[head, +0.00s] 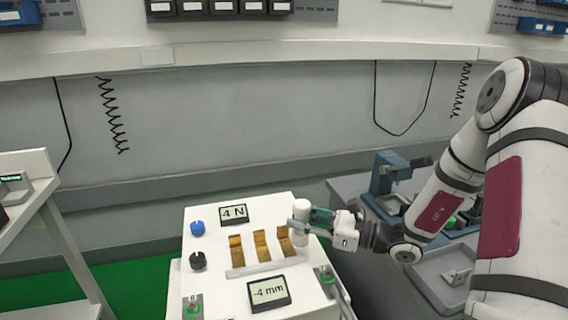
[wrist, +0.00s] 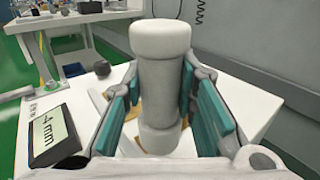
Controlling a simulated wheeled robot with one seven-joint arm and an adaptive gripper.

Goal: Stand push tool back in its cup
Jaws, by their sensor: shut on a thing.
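The push tool (wrist: 160,85) is a pale grey-white cylinder with wider ends. It stands roughly upright between the teal pads of my gripper (wrist: 162,100) in the wrist view. In the head view my gripper (head: 304,222) comes from the right and is shut on the push tool (head: 300,237), over the right part of the white cart top (head: 215,292). I cannot make out the tool's cup in either view. The tool's lower end is close to the brass strips, and I cannot tell whether it touches anything.
Several brass strips (head: 260,243) stand along a pale bar left of the tool. A blue knob (head: 197,228), a black knob (head: 197,260), a "4 N" display (head: 233,214) and a "-4 mm" display (head: 268,291) are on the cart. A blue device (head: 388,172) stands behind, right.

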